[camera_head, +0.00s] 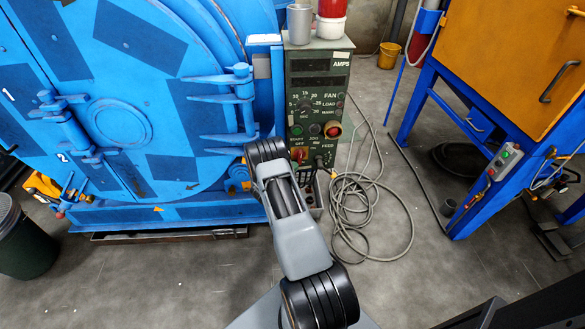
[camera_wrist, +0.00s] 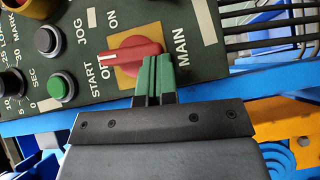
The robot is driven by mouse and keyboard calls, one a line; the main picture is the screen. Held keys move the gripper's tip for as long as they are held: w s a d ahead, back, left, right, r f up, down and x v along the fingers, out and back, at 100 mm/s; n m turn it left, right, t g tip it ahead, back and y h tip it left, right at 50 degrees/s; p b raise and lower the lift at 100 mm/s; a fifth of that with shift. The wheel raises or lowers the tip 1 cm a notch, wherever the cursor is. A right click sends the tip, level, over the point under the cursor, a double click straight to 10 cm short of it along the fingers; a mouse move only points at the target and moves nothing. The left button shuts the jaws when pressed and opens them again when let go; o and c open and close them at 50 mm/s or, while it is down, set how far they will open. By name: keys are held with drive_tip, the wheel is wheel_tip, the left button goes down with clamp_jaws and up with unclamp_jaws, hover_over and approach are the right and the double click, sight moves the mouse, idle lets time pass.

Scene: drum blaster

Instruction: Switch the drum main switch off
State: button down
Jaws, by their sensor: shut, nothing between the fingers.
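The drum's main switch (camera_wrist: 128,50) is a red rotary handle on a yellow plate, with ON, OFF and MAIN lettered around it. In the wrist view its handle lies nearly level, and a white mark shows at its left end beside the OFF lettering. In the head view the red switch (camera_head: 299,153) sits low on the control box. My gripper (camera_wrist: 157,62) is shut with green fingers together and nothing between them. Its tips overlap the handle's lower right edge in the wrist view; I cannot tell whether they touch. In the head view my arm hides the gripper.
The grey-green control box (camera_head: 317,95) carries several other buttons, with a red-yellow knob (camera_head: 333,130) above the switch. The blue drum machine (camera_head: 130,100) stands at left. Loose cable (camera_head: 365,215) lies on the floor at right, before a blue-framed orange cabinet (camera_head: 515,50).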

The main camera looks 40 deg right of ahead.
drive_tip(key=a+r, duration=0.1)
drive_tip(key=a, duration=1.2)
drive_tip(key=shift+w, duration=0.45)
